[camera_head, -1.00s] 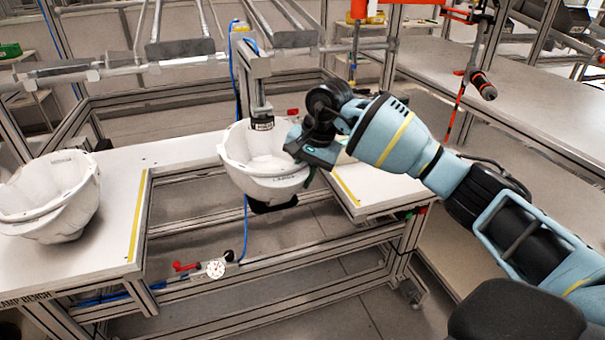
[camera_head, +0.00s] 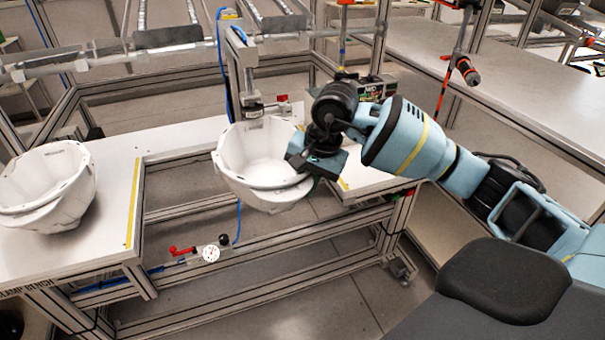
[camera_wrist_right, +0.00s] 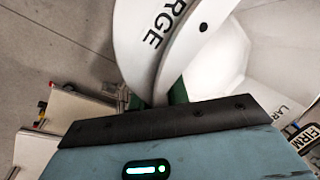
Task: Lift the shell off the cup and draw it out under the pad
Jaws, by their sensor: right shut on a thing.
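The white shell (camera_head: 240,165) hangs in the gap between the two bench tops, open side up, gripped at its right rim. My right gripper (camera_head: 304,170) is shut on that rim. In the right wrist view the gripper's green fingers (camera_wrist_right: 157,97) sit either side of the shell's wall (camera_wrist_right: 150,35), which is marked "LARGE". The pad (camera_head: 253,111) on its upright arm is behind and above the shell's back rim. The cup is not visible in the head view; the shell may hide it. My left gripper is not in view.
Another white shell (camera_head: 45,190) rests on the left bench top (camera_head: 112,200). A gauge (camera_head: 210,253) and red valve handle (camera_head: 182,250) sit on the lower rail. Frame posts and a hanging tool (camera_head: 467,70) stand at right. Floor shows free in front.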

